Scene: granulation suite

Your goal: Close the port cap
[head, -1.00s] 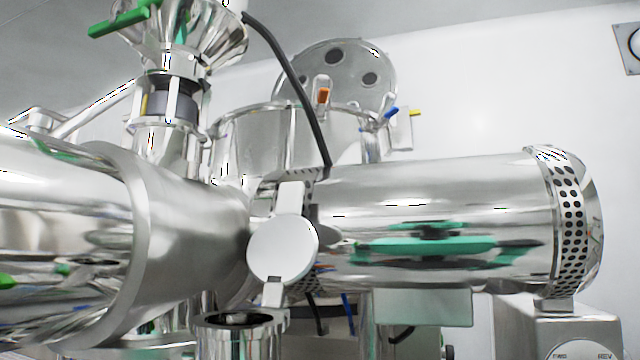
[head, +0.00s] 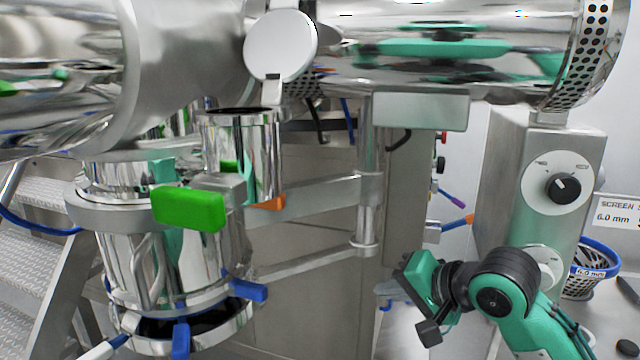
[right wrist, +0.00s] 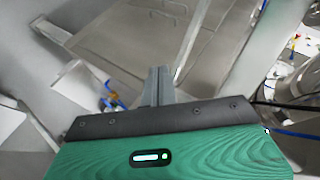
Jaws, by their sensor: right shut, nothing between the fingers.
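The port cap (head: 281,46) is a round pale disc on a metal hinge arm, in the upper middle of the head view. It stands tilted up, open, above the rear right of the round port (head: 240,112). The port's dark mouth is uncovered. My right gripper (head: 418,285), green and dark grey, is at the lower right of the head view, well below and right of the cap and apart from it. Its fingers (right wrist: 158,86) are together and empty in the right wrist view, where neither cap nor port can be made out. My left gripper is not in view.
A green handle (head: 188,208) sticks out in front of the port's vessel. A steel post (head: 368,180) with horizontal arms stands between my right gripper and the port. The large horizontal cylinder (head: 440,60) lies right of the cap. A control box (head: 545,160) stands at the right.

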